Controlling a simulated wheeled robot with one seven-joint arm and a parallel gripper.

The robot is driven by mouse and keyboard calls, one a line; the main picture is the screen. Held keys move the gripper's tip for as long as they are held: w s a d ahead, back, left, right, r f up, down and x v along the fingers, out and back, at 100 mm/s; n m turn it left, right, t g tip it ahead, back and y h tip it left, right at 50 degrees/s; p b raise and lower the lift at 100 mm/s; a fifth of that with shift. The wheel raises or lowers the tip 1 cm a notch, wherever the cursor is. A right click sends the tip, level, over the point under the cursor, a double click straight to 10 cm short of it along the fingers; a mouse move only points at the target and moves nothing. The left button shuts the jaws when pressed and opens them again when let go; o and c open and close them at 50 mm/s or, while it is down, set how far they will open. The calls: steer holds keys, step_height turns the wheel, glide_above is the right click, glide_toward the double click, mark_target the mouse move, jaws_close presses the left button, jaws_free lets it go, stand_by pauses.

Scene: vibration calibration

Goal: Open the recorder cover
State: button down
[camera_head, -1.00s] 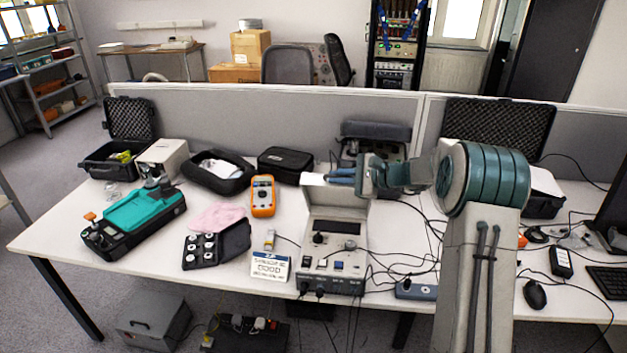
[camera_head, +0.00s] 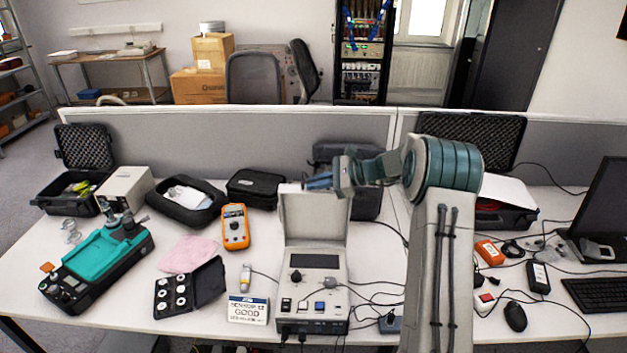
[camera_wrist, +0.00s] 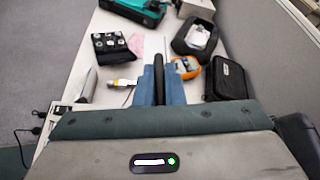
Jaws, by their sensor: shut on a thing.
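The recorder (camera_head: 311,293) is a light grey box with a dark display, knobs and a blue button, at the front middle of the desk in the head view. Its cover (camera_head: 314,217) stands raised, about upright, at the recorder's back edge. My gripper (camera_head: 308,183) is at the cover's top edge, reaching in from the right. In the wrist view, the blue fingers (camera_wrist: 159,93) are close together with a dark strip between them, seemingly the cover's edge. The exact contact is hard to see.
A teal-topped device (camera_head: 98,262) stands farther left. Cables run to its right. A grey partition (camera_head: 240,143) closes the desk's back.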

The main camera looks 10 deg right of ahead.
steer(key=shift+d, duration=0.1)
steer(key=c, duration=1.5)
jaws_free()
steer(key=shift+s, duration=0.1)
steer(key=b+v, duration=0.3)
steer(key=v, duration=1)
steer(key=shift+s+d+r+b, duration=0.1)
steer(key=shift+s+d+b, duration=0.05)
steer(key=shift+d+b, duration=0.15)
steer(key=shift+a, duration=0.1)
